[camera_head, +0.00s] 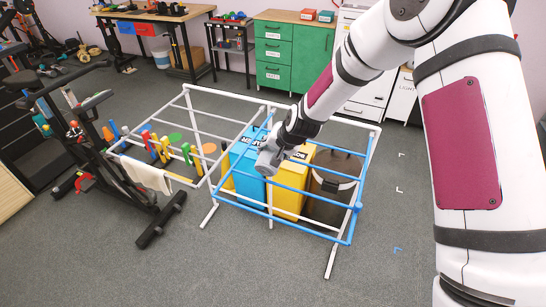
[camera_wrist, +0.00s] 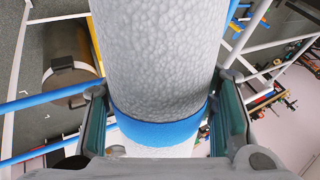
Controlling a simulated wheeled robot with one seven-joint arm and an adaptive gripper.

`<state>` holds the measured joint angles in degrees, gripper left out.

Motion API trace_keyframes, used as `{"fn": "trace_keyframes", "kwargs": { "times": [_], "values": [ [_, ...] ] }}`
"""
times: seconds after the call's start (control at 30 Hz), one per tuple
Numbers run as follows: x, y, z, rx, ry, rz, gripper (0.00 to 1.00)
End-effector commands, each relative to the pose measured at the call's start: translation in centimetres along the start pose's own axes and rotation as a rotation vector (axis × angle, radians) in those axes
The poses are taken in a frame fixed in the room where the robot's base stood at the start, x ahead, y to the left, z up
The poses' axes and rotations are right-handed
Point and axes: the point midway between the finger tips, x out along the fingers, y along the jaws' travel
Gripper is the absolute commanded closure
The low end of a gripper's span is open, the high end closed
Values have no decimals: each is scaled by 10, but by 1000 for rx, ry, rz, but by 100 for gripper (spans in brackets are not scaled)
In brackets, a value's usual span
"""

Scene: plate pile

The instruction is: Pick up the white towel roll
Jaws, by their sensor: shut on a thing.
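The white towel roll (camera_wrist: 155,50) fills the middle of the wrist view, with a bumpy pale surface and a blue band (camera_wrist: 160,132) around it near my gripper. My gripper (camera_wrist: 162,105) is shut on it, one finger at each side. In the head view my gripper (camera_head: 270,155) is above the pipe frame's bins, and the roll is hard to make out from my grey gripper parts there.
A white and blue pipe frame (camera_head: 301,236) surrounds a blue bin (camera_head: 245,172), a yellow bin (camera_head: 290,200) and a brown barrel (camera_head: 330,200). Green cabinets (camera_head: 290,50) line the back. Floor at right is clear.

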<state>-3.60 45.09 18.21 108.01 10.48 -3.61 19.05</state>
Motion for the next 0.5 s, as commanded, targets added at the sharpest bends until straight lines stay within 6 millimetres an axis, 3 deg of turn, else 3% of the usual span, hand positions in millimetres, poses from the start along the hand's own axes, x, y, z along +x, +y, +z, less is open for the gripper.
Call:
{"fn": "trace_keyframes", "kwargs": {
  "times": [0.07,0.5],
  "values": [
    [-10,-5,-4,-2,2,-1,87],
    [-76,36,79,1,0,1,87]
  ]
}}
